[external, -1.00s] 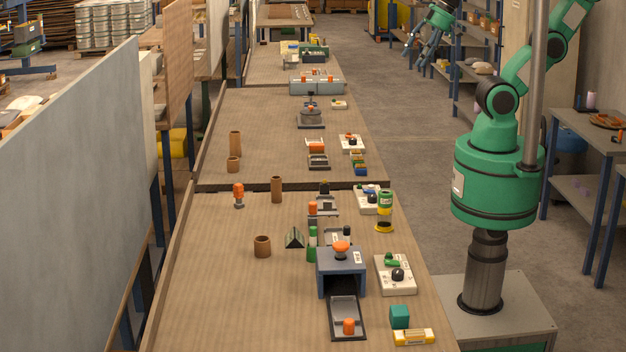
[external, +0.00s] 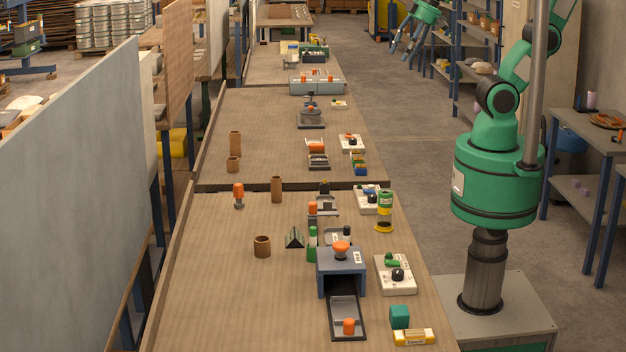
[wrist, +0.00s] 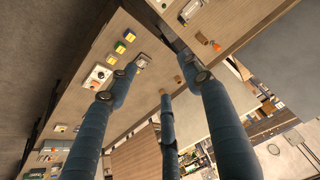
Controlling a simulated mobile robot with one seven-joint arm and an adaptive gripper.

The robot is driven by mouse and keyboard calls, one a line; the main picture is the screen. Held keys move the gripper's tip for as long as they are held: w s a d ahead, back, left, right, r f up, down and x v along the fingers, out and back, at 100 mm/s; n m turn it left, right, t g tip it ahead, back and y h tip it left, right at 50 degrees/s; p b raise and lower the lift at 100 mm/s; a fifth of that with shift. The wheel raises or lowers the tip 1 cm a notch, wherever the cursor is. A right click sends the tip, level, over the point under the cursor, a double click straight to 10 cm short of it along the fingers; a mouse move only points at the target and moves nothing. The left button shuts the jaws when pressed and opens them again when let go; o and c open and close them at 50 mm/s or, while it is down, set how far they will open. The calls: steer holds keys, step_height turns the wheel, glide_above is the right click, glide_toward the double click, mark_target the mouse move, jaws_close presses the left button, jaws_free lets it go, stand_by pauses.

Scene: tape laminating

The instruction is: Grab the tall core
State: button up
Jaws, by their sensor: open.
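One tall brown core (external: 276,189) stands upright at the back of the near table, right of an orange-topped piece. Another tall brown core (external: 235,143) stands at the left of the table behind. Each has a shorter brown core near it, one on the near table (external: 262,246) and one on the table behind (external: 233,164). My gripper (external: 406,48) hangs high at the top right, over the floor side, far from the cores. Its three blue fingers are spread and empty in the wrist view (wrist: 160,75).
A blue-grey press-like box (external: 341,272) with an orange knob stands on the near table. The near table's left part is mostly clear. A grey panel (external: 75,200) runs along the left.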

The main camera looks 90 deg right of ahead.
steer(key=w+a+m+g+p, duration=0.1)
steer(key=w+a+m+g, duration=0.1)
steer(key=w, duration=1.2)
steer(key=m+g+p, duration=0.3)
steer(key=m, duration=0.1)
glide_above(275, 178)
step_height(275, 178, down, 27)
steer(key=shift+f, duration=0.15)
steer(key=shift+d, duration=0.1)
step_height(275, 178, down, 8)
steer(key=shift+f+b, duration=0.2)
steer(key=shift+b, duration=0.35)
steer(key=shift+f, duration=0.1)
